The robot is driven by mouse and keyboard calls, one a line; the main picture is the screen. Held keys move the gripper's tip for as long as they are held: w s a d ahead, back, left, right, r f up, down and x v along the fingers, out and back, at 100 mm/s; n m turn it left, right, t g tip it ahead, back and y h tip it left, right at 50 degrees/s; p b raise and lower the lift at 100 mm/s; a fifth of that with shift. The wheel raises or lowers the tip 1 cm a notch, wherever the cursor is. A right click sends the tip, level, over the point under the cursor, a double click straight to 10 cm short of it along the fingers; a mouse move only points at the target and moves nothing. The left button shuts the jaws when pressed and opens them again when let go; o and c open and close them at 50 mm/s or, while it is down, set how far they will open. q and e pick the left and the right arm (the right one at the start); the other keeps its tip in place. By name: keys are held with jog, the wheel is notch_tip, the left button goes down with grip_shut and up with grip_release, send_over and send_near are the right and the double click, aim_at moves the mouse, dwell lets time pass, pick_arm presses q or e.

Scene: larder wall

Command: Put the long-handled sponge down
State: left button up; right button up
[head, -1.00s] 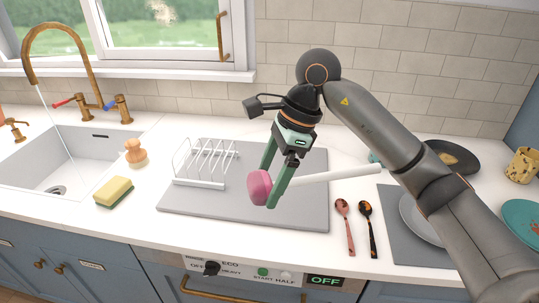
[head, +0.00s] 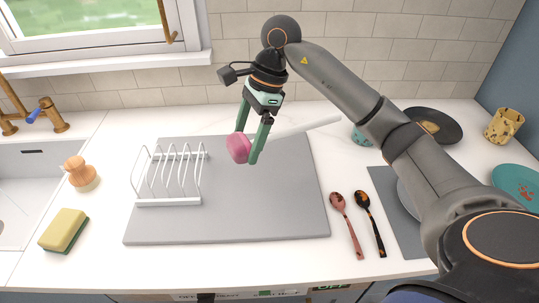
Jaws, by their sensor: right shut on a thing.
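The long-handled sponge has a pink head (head: 238,148) and a long white handle (head: 305,126) that points to the right. My right gripper (head: 250,150) is shut on it close to the head, with green fingers pointing down. The sponge appears held above the grey mat (head: 270,222) on the white counter. I cannot tell how high it is. My left gripper is not in view.
A white rack (head: 168,180) stands on the mat's left part. A yellow-green sponge (head: 64,229) and a wooden brush (head: 80,172) lie left, near the sink (head: 20,200). Two spoons (head: 345,222) lie right of the mat. The mat's front and right parts are clear.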

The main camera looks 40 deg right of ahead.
aim_at(290, 132)
jog(key=d+f, duration=0.4)
jog(key=w+d+f, duration=0.1)
jog(key=d+f, duration=0.1)
jog(key=shift+d+f, duration=0.1)
jog(key=shift+d, duration=0.1)
jog(key=f, duration=0.1)
jog(key=f+p, duration=0.1)
jog(key=f, duration=0.1)
jog(key=shift+d+f, duration=0.1)
jog(key=shift+d, duration=0.15)
jog(key=shift+w+f, duration=0.1)
jog(key=shift+f, duration=0.15)
jog(key=shift+f, duration=0.2)
jog(key=o, duration=1.1)
jog(key=shift+r, duration=0.1)
jog(key=v, duration=1.2)
jog(key=shift+r+b, duration=0.1)
jog(key=shift+b, duration=0.3)
